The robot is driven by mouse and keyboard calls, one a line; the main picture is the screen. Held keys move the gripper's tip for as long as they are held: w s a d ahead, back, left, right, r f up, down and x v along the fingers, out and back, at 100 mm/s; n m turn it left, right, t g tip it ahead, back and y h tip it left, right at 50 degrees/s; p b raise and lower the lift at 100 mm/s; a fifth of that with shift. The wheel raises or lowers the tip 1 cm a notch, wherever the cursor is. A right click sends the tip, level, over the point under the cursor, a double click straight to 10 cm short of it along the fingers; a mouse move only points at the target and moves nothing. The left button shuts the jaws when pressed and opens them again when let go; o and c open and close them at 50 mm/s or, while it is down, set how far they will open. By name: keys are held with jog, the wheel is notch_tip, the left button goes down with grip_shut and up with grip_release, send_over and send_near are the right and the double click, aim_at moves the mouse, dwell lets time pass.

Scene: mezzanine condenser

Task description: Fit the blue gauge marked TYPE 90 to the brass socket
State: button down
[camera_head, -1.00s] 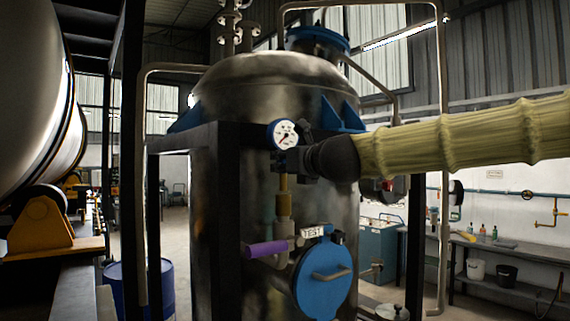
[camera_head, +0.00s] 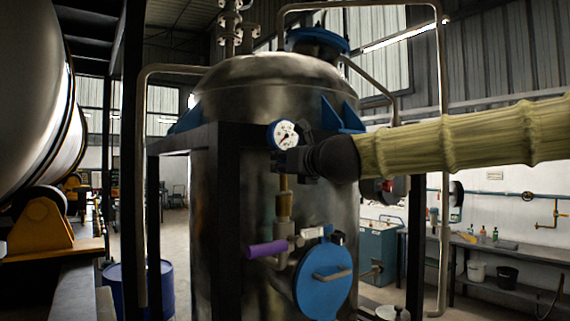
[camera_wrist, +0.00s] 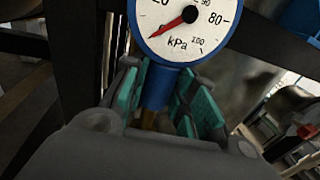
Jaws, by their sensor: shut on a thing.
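The blue-rimmed gauge (camera_head: 283,134) has a white dial and a red needle, and stands upright in front of the tank. In the wrist view the gauge (camera_wrist: 183,22) shows "kPa", and its top is cut off by the frame. My gripper (camera_head: 287,161) is shut on the gauge's blue stem, between teal pads (camera_wrist: 165,98). The brass socket (camera_head: 284,185) is on the upright pipe directly under my gripper. In the wrist view some brass (camera_wrist: 148,119) shows just below the blue stem. My gripper hides the joint, so I cannot tell whether they touch.
A purple valve handle (camera_head: 265,249) and a white tag (camera_head: 311,233) are on the pipework below. A blue round hatch (camera_head: 323,280) is at the lower right. A dark frame post (camera_head: 227,220) stands close to the left of the socket.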

aim_at(285, 183)
jog(key=shift+f+b, duration=2.5)
jog(key=shift+f, duration=0.05)
dwell(0.4)
jog(key=c, duration=1.1)
grip_release()
jog(key=v, duration=1.2)
jog(key=shift+d, duration=0.1)
